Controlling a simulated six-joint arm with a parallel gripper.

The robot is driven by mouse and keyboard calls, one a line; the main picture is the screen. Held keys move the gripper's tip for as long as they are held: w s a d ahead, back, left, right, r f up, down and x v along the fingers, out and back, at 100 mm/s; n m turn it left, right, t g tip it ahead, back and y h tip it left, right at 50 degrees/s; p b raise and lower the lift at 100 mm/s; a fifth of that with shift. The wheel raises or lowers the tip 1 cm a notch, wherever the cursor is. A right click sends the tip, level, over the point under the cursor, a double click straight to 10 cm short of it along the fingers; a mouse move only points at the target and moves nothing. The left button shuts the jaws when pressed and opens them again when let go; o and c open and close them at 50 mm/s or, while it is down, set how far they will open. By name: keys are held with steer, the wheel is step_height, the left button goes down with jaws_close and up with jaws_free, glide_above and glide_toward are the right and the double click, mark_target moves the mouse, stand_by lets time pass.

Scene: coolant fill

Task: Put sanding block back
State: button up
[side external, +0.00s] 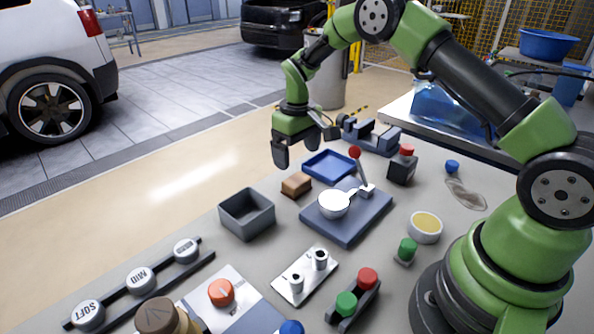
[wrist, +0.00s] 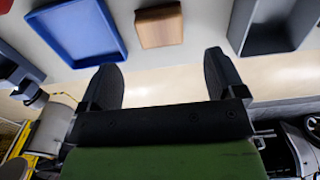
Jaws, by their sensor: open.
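The sanding block (side external: 296,184) is a small brown block on the table, between the grey open box and the blue tray. It also shows in the wrist view (wrist: 159,26) at the top, ahead of my fingers. My gripper (side external: 303,148) is open and empty, above the table's far edge and apart from the block. Its two dark fingers show in the wrist view (wrist: 162,78). The blue tray (side external: 315,174) looks empty. The grey box (side external: 248,229) has an open top and looks empty inside.
A blue-grey board (side external: 347,232) with a white round dish (side external: 333,204) and a red-tipped lever (side external: 355,153) stands right of the block. A dark slotted rack (side external: 370,135) is behind. A metal plate with two posts (side external: 304,276) and several knobs lie in front.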

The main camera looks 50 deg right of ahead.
step_height(320, 180, up, 4)
step_height(320, 180, up, 10)
steer(key=r+m+t, duration=0.1)
steer(key=t, duration=0.1)
glide_above(297, 180)
steer(key=s+a, duration=0.3)
steer(key=s, duration=0.1)
steer(key=s+a+r+t, duration=0.1)
steer(key=s+a+r, duration=0.1)
steer(key=s+r, duration=0.3)
steer(key=s+a+r+m+t+y, duration=0.1)
steer(key=s+t, duration=0.1)
steer(key=s, duration=0.6)
steer(key=s+a+r+m+t+y, duration=0.1)
steer(key=s+a+m+t, duration=0.1)
steer(key=s, duration=0.7)
steer(key=shift+r, duration=0.25)
steer(key=shift+a, duration=0.1)
steer(key=shift+c, duration=0.3)
